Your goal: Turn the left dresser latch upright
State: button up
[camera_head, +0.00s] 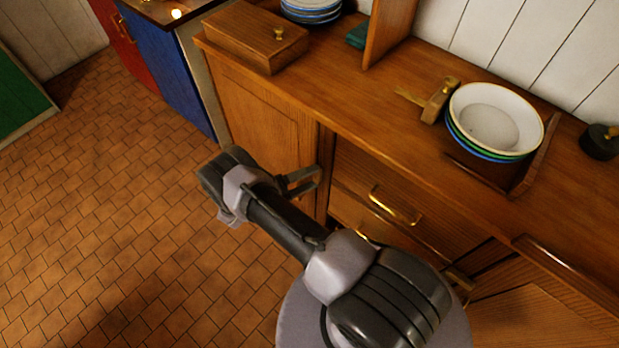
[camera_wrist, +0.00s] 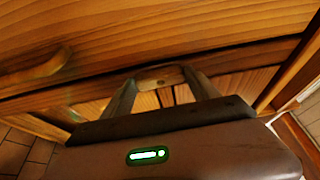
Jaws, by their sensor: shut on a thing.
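The wooden dresser (camera_head: 275,128) stands at the centre and right of the head view, with a panelled door at its left. My gripper (camera_head: 312,178) is at the front of the dresser, by the upright strip between this door and the drawers. In the wrist view my gripper (camera_wrist: 158,80) is shut on a small wooden piece, the left dresser latch (camera_wrist: 157,76), which has a dark spot on it. The fingers hide its ends, so I cannot tell its exact tilt. In the head view the latch cannot be made out beside the fingers.
A drawer with a brass handle (camera_head: 395,205) is right of my gripper. On the dresser top are a wooden box (camera_head: 240,35), stacked bowls (camera_head: 495,120) and a wood-and-brass tool (camera_head: 438,102). The tiled floor (camera_head: 110,220) at left is clear.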

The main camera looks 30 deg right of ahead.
jog(key=o, duration=1.4)
jog(key=shift+c, duration=0.2)
jog(key=a, duration=1.7)
jog(key=shift+w+a, duration=0.2)
jog(key=shift+w, duration=0.2)
